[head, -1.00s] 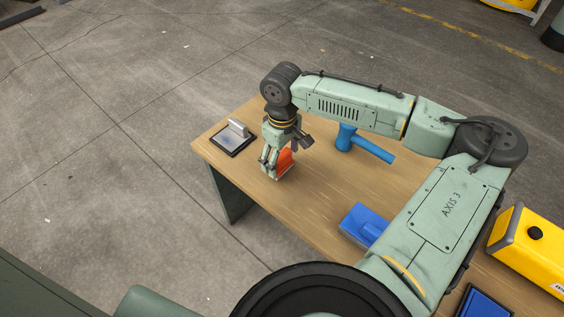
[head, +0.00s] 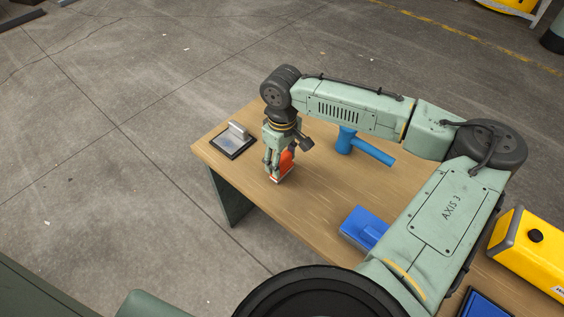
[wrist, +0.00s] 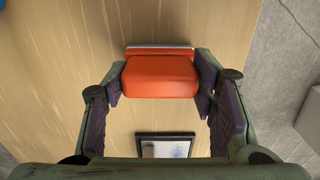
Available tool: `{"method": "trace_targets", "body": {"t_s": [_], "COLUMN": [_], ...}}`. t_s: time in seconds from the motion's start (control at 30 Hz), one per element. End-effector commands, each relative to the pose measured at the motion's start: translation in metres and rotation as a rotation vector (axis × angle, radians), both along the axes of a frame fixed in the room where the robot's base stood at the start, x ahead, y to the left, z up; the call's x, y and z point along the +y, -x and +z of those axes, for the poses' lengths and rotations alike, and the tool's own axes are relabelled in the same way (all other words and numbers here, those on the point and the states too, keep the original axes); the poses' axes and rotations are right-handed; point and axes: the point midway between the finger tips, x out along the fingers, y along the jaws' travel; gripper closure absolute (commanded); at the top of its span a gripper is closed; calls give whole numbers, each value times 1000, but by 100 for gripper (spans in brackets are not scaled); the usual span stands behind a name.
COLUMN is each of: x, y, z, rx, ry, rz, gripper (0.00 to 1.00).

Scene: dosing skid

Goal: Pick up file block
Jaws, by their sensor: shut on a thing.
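The file block is an orange-red block on a thin pale base plate. It is near the table's left front edge in the head view (head: 288,159), partly hidden by my fingers. In the wrist view the orange block (wrist: 160,77) lies between the fingertips, with its plate edge showing beyond it. My gripper (head: 276,164) points down over it; in the wrist view both fingers of my gripper (wrist: 161,84) press on the block's two ends. It is shut on the block. The block appears to be at table level; I see no clear gap below it.
A dark-framed pad with a grey handled block (head: 236,136) lies left of my gripper. A blue hammer-shaped tool (head: 369,150) and a blue block (head: 360,225) lie to the right. A yellow case (head: 530,252) stands far right. The wooden table (head: 315,205) is clear between them.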

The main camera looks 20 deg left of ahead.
Motion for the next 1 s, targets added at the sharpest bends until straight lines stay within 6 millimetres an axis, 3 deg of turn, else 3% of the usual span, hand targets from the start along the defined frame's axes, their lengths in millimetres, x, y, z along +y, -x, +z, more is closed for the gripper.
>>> {"method": "trace_targets", "body": {"t_s": [0.23, 0.4, 0.8, 1.0], "x": [1, 1, 33, 45], "y": [0, 0, 96, 133], "z": [12, 35, 42, 47], "rx": [-2, -2, 0, -2], "ry": [-2, -2, -1, -2], "rz": [0, 0, 8, 5], "gripper": [79, 79, 79, 79]}}
